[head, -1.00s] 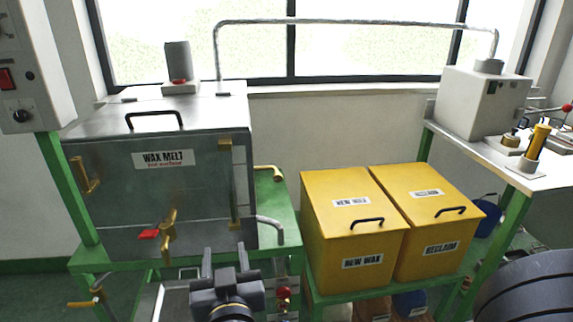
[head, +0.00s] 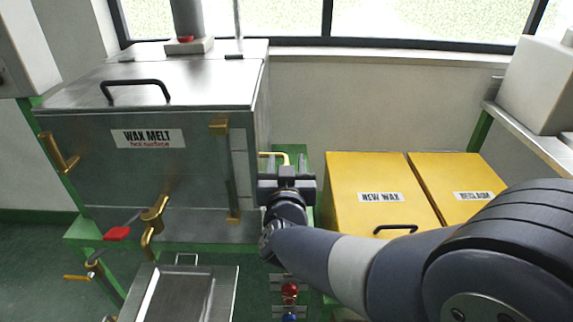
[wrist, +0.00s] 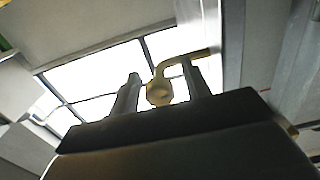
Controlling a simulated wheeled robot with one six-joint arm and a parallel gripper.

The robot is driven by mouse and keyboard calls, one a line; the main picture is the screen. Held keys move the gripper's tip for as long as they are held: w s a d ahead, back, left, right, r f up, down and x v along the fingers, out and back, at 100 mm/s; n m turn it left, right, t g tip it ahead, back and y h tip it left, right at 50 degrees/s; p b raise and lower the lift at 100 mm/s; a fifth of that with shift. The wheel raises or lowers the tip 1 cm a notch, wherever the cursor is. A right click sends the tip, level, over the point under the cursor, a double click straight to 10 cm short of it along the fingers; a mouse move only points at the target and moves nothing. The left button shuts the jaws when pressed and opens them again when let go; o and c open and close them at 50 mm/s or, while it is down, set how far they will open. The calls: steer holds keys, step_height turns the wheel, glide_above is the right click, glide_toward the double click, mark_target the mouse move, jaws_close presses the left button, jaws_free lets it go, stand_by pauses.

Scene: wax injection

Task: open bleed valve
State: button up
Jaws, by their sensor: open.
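No part is labelled as a bleed valve. A bent brass fitting (head: 279,154) sticks out from the right side of the wax melt tank. In the wrist view, a curved brass piece (wrist: 160,92) with a rounded end shows between my two fingers. My gripper (head: 287,172) is open, beside the tank's right side and in front of the brass fitting, hiding part of it. I cannot tell whether the fingers touch it. A brass valve (head: 155,212) with a red handle (head: 117,233) is on the tank's front.
The wax melt tank (head: 80,165) stands on the left. Yellow bins marked new wax (head: 350,172) and reclaim (head: 450,170) are at right, partly behind my arm. A metal tray (head: 225,290) is below the tank. Red (head: 290,290) and blue (head: 290,317) knobs show below my gripper.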

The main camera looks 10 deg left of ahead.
steer(key=shift+c, duration=0.3)
jaws_close()
steer(key=shift+m, duration=0.3)
steer(key=shift+d+f+m+b, duration=0.1)
steer(key=shift+m+b, duration=2.85)
steer(key=shift+m, duration=1.35)
steer(key=shift+d+f+m+b, duration=0.1)
steer(key=shift+m+b, duration=2.85)
steer(key=shift+m, duration=1.35)
